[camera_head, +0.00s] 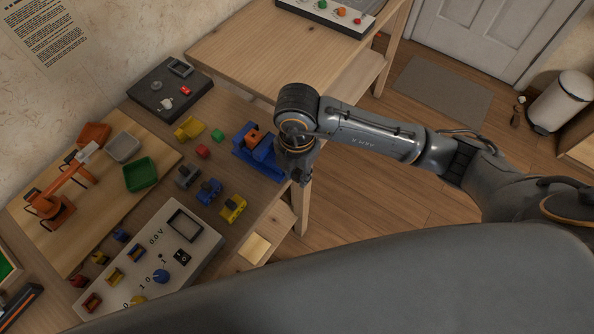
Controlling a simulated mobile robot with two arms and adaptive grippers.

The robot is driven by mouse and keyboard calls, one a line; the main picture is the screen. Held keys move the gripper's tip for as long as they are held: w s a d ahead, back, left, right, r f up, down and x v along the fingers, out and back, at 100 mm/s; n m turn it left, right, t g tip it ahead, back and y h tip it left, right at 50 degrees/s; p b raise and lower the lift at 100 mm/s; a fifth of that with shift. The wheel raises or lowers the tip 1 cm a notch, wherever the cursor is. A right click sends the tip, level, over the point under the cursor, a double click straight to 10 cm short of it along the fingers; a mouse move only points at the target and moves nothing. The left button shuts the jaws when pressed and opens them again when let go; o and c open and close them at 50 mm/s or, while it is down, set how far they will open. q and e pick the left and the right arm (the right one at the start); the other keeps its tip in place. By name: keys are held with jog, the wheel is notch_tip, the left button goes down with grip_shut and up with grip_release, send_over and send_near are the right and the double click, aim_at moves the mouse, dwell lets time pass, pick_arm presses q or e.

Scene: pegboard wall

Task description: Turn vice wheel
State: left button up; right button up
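A blue vice (244,151) stands near the right edge of the workbench. An orange block (253,138) sits between its jaws. My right arm comes in from the right and bends down at the vice's right end. My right gripper (300,174) points down there, right beside the vice. The vice wheel is not visible; the gripper and wrist cover that end. I cannot tell whether the gripper touches the wheel, or whether its fingers are open or shut. My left gripper is not in view.
Small yellow, green, red, blue and grey pieces lie left of the vice, with a yellow one (233,208) below it. A control panel (205,245) lies in front. A green tray (140,174) and an orange toy arm (62,195) stand left. A higher wooden table (290,45) is behind.

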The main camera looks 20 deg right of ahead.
grip_shut()
jog(key=g+y, duration=0.3)
jog(key=shift+w+d+r+y, duration=0.15)
jog(key=shift+w+d+y, duration=0.1)
jog(key=shift+d+y, duration=0.15)
jog(key=shift+w+d+g+y, duration=0.1)
jog(key=shift+w+g+y, duration=0.05)
jog(key=shift+g+y, duration=0.8)
jog(key=g+y, duration=0.1)
jog(key=g+y+b, duration=0.1)
jog(key=y, duration=0.1)
jog(key=shift+w+d, duration=0.15)
jog(key=shift+w, duration=0.05)
jog(key=shift+d+f+g+y+b, duration=0.1)
jog(key=shift+f+g+y+b, duration=0.1)
jog(key=shift+g+y+b, duration=0.75)
jog(key=shift+w+y+b, duration=0.1)
jog(key=shift+y+b, duration=0.4)
jog(key=shift+b, duration=0.15)
jog(key=shift+r, duration=0.1)
